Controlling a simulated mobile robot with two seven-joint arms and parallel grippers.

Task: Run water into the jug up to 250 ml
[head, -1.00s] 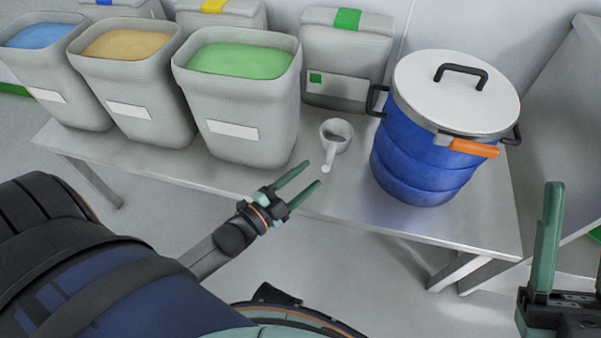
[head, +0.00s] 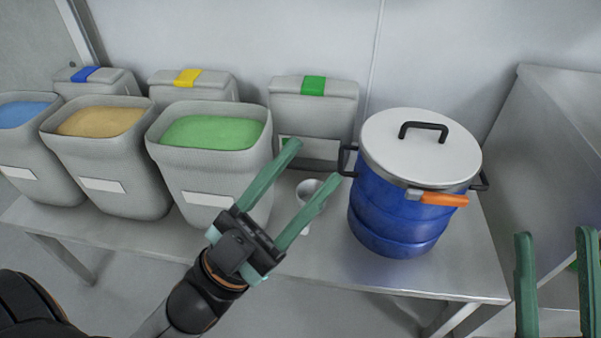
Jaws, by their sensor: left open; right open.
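No water tap and no vessel that is clearly the jug shows in the head view. A small white cup-like vessel with a handle (head: 307,187) stands on the steel table, between the bin of green powder and the blue drum; I cannot tell whether it is a scoop or the jug. My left gripper (head: 314,163) is open and empty. Its fingers reach across the picture in front of the vessel and hide part of it and its handle. My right gripper (head: 555,235) is open and empty at the lower right edge, right of the table.
On the steel table (head: 400,272) stand grey bins of blue (head: 22,113), tan (head: 100,122) and green (head: 212,133) powder. Lidded bins stand behind them. A blue drum (head: 392,215) with a white lid and orange latch is at right, beside a steel unit (head: 565,130).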

